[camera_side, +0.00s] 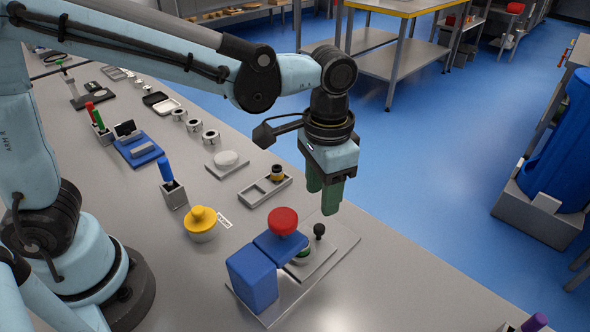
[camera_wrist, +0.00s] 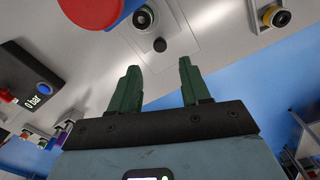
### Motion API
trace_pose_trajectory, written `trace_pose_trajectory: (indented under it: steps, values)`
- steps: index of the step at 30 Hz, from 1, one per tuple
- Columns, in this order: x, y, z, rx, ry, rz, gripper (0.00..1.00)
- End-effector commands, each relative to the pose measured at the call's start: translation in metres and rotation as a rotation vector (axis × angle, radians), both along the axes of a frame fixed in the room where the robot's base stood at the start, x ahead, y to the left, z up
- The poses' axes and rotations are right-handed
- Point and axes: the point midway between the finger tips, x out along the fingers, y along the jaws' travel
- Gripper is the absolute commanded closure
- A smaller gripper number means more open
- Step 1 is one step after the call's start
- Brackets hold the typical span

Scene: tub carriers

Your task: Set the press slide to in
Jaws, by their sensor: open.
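The press has a blue body (camera_side: 252,277) and a red round top (camera_side: 283,221), which also shows in the wrist view (camera_wrist: 90,8). It stands on a grey base plate near the bench's right edge. Its slide (camera_side: 320,258) is a flat grey plate with a black ball knob (camera_side: 319,230). The knob also shows in the wrist view (camera_wrist: 160,45), ahead of the fingers. My gripper (camera_side: 323,200) is open and empty, pointing down above the knob, apart from it.
A yellow-topped pot (camera_side: 200,220) and a grey tray (camera_side: 252,197) with a black and yellow piece (camera_side: 277,172) stand left of and behind the press. Several other bench items lie farther left. The blue floor (camera_side: 430,190) is open to the right.

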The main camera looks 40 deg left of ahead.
Motion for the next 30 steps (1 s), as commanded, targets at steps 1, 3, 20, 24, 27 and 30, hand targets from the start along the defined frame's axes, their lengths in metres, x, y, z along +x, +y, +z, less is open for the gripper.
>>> trace_pose_trajectory:
  steps: [1,3,20,24,27,30]
  values:
    - [0.000,0.000,0.008,0.000,0.000,0.000,0.53]
    - [0.000,0.000,0.018,0.000,0.000,0.000,0.53]
    - [0.000,0.000,0.043,0.000,0.000,0.000,0.53]
    - [0.001,0.000,0.042,-0.001,0.004,0.007,0.67]
    - [0.009,0.001,0.043,-0.003,0.027,0.056,0.82]
    - [0.026,0.003,0.043,-0.010,0.079,0.162,0.98]
